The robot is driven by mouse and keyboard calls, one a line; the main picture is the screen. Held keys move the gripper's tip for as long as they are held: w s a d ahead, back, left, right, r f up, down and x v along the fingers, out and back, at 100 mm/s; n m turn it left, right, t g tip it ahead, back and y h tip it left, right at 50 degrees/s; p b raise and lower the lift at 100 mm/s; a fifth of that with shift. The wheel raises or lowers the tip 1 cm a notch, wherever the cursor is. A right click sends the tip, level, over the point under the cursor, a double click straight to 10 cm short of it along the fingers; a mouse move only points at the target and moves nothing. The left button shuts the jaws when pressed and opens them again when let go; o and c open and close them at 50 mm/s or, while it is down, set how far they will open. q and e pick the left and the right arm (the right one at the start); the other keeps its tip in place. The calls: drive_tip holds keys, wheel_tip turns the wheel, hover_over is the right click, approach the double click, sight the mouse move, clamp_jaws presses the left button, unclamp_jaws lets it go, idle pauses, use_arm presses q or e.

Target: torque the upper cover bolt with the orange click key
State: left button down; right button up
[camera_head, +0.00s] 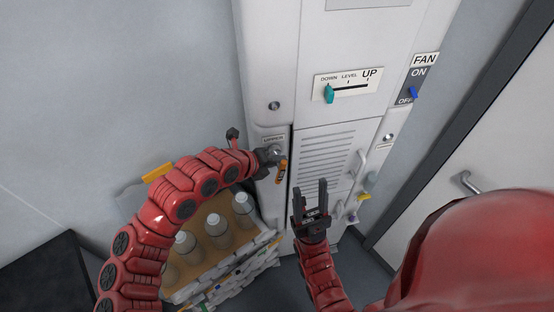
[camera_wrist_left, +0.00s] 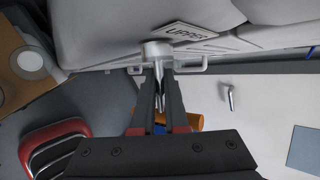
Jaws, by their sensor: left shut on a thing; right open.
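The orange click key (camera_head: 282,172) is at the left edge of the louvred cover (camera_head: 325,155), just below the UPPER label (camera_head: 273,138). My left gripper (camera_head: 270,155) is shut on its metal shaft. In the left wrist view, the key's round grey head (camera_wrist_left: 157,48) lies against the white panel beside the UPPER label (camera_wrist_left: 188,32), and its orange handle (camera_wrist_left: 193,121) shows behind the fingers (camera_wrist_left: 160,95). The upper bolt is hidden, so I cannot tell whether the head sits on it. My right gripper (camera_head: 312,190) is open and empty in front of the cover's lower part.
A carton of capped bottles (camera_head: 242,222) stands on the floor left of the white cabinet (camera_head: 275,60). The cabinet has a teal slider (camera_head: 329,93), a blue FAN switch (camera_head: 412,92) and a handle (camera_head: 357,163). A door (camera_head: 500,150) is at the right.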

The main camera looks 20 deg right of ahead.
use_arm(q)
drive_tip(key=shift+a, duration=0.1)
drive_tip(key=shift+s, duration=0.15)
drive_tip(key=shift+s+a, duration=0.1)
drive_tip(key=shift+s, duration=0.85)
drive_tip(key=shift+s, duration=0.1)
drive_tip(key=s, duration=0.3)
drive_tip(key=shift+s+a, duration=0.15)
drive_tip(key=shift+s, duration=0.25)
idle(1.4)
